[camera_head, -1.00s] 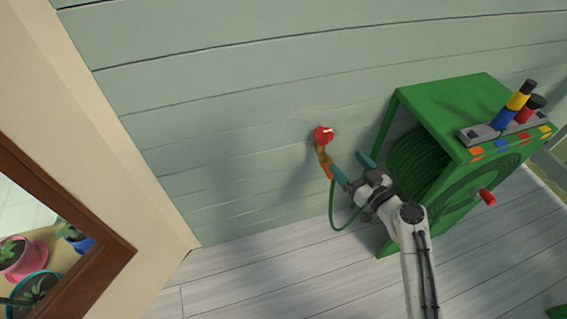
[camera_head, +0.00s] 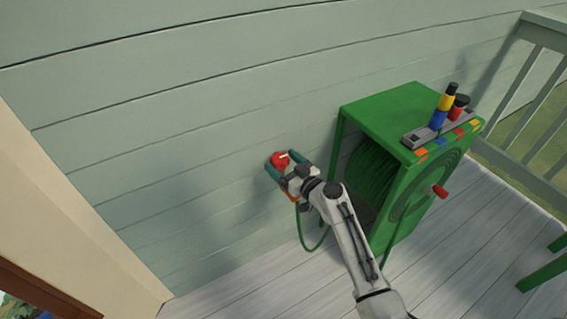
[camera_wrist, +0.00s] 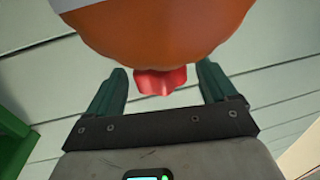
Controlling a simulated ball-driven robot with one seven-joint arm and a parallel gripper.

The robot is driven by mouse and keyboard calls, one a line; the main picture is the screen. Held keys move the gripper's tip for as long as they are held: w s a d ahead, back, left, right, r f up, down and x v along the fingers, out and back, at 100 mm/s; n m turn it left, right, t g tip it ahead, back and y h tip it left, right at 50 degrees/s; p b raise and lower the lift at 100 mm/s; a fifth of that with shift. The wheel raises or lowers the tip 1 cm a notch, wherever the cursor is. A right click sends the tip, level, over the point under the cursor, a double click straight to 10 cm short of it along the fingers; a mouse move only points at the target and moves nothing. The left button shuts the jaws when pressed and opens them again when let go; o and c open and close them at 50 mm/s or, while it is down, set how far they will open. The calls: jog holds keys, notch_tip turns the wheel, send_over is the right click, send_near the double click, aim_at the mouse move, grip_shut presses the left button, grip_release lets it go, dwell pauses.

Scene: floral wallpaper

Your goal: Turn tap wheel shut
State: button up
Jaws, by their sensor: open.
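The red tap wheel (camera_head: 281,160) is on the green plank wall, with a white mark on its face. My gripper (camera_head: 283,164) is open, with one teal finger on each side of the wheel in the head view. In the wrist view the red wheel (camera_wrist: 160,81) shows between the two fingertips (camera_wrist: 163,78); I cannot tell whether they touch it. The orange tap body (camera_wrist: 155,30) fills the top of the wrist view and hides part of the wheel. A green hose (camera_head: 312,246) hangs below the tap.
A green hose reel box (camera_head: 385,100) stands right of my arm, with a red crank knob (camera_head: 440,191) and colored cylinders (camera_head: 440,108) on top. A railing (camera_head: 520,110) is at the right. A cream door frame (camera_head: 70,210) is at the left. The wall left of the tap is clear.

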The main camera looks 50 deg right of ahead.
jog(key=c, duration=1.1)
jog(key=shift+o, duration=0.2)
